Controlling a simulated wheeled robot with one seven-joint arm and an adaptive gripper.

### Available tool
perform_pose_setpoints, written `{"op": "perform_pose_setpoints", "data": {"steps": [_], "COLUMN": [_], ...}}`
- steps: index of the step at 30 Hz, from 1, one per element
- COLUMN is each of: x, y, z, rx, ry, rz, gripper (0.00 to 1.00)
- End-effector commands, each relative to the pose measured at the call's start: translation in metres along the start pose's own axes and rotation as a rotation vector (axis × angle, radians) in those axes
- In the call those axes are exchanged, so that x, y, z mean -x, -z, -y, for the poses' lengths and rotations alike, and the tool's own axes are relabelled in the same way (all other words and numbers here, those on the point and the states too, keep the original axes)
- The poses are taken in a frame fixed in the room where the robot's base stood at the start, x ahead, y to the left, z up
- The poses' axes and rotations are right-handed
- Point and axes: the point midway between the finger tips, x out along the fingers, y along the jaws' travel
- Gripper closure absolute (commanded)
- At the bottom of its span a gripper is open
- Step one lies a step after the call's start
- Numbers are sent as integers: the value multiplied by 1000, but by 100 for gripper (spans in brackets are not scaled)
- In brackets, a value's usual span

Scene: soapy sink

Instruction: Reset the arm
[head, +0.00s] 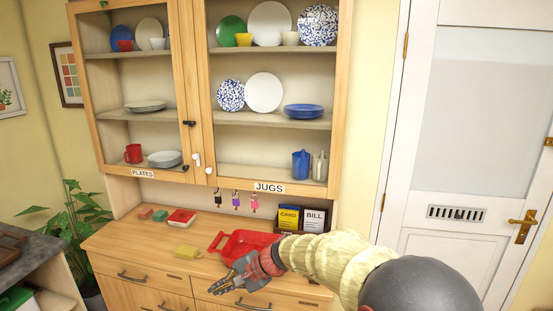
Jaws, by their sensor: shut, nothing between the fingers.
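My arm (335,262), in a pale yellow sleeve, reaches in from the lower right in the head view. My gripper (222,288) is shut and empty. It is in front of the wooden dresser's counter, near its front edge, and points to the lower left. The gripper and wrist cover part of a red tray (228,242) on the counter. I cannot tell whether the gripper touches the dresser.
Sponges and a small red dish (182,217) are further back. The cupboard (265,138) above holds plates and jugs. A white door (465,130) is at right, a plant (75,225) at left.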

Motion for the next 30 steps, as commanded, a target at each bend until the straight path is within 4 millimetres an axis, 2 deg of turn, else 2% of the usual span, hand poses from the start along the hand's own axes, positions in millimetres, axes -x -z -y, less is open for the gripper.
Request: {"op": "perform_pose_setpoints", "data": {"steps": [1,9,15,18,21,24,26,30], "x": [28,156,242,279,312,336,347,369], "y": [-13,-59,-83,-94,-103,-113,-118,-126], "z": [-21,-143,-221,-253,-277,-291,-292,-282], "rx": [85,472,665,731,774,797,798,803], "ry": [-60,-385,-585,-666,-722,-742,-732,-702], "rz": [-11,-62,-129,-179,-244,-318,-360,-452], "gripper": [100,100,100,100,100,100,100,100]}}
